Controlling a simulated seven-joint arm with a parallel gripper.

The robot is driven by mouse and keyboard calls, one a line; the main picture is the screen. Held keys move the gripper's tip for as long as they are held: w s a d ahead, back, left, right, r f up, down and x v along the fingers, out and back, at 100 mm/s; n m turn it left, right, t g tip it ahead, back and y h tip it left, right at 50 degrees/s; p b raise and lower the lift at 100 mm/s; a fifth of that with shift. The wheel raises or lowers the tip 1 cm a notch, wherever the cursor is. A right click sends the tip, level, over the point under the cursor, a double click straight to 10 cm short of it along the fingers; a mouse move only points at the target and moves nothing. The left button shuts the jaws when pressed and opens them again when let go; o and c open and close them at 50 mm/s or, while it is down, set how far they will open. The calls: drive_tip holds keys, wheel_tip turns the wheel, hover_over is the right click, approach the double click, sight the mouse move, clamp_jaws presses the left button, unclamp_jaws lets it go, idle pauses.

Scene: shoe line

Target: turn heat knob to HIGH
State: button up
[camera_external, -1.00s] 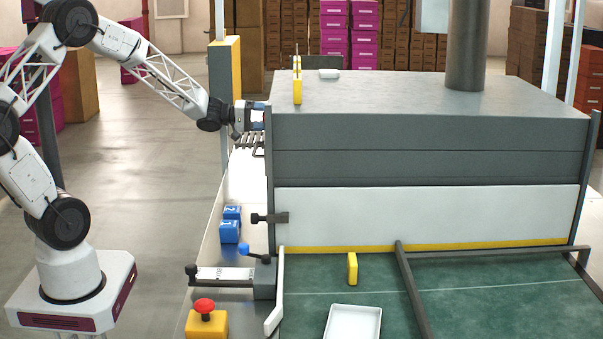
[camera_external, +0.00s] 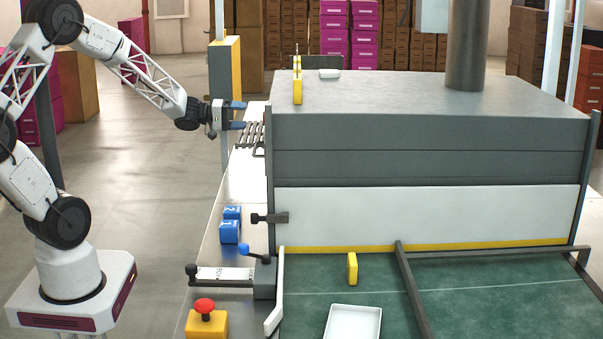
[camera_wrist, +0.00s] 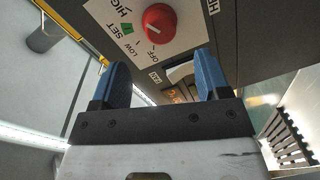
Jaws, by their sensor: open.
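The red heat knob (camera_wrist: 160,24) sits on a white dial plate (camera_wrist: 105,20) at the top of the wrist view. The plate reads OFF, LOW, SET and HIGH, with a green patch by SET. A small light mark shows on the knob's left side, toward the green patch; its exact setting is hard to tell. My gripper (camera_wrist: 163,78) is open and empty, its blue fingers short of the knob and apart from it. In the external view, my gripper (camera_external: 240,115) is left of the grey oven (camera_external: 420,130), with a gap.
A metal rack (camera_external: 250,137) lies just below my gripper. Blue blocks (camera_external: 230,232), a blue-tipped lever (camera_external: 245,248) and a red button on a yellow box (camera_external: 206,318) stand lower down.

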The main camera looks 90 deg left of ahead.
idle(0.4)
drive_tip(key=n, duration=0.9)
drive_tip(key=n+y, duration=0.1)
drive_tip(key=n, duration=0.4)
drive_tip(key=shift+d+f+t, duration=0.35)
drive_tip(key=shift+d+t, duration=0.05)
drive_tip(key=shift+w, duration=0.15)
drive_tip(key=w, duration=0.7)
drive_tip(key=shift+w+a, duration=0.3)
drive_tip(key=shift+a, duration=0.1)
drive_tip(key=c, duration=0.9)
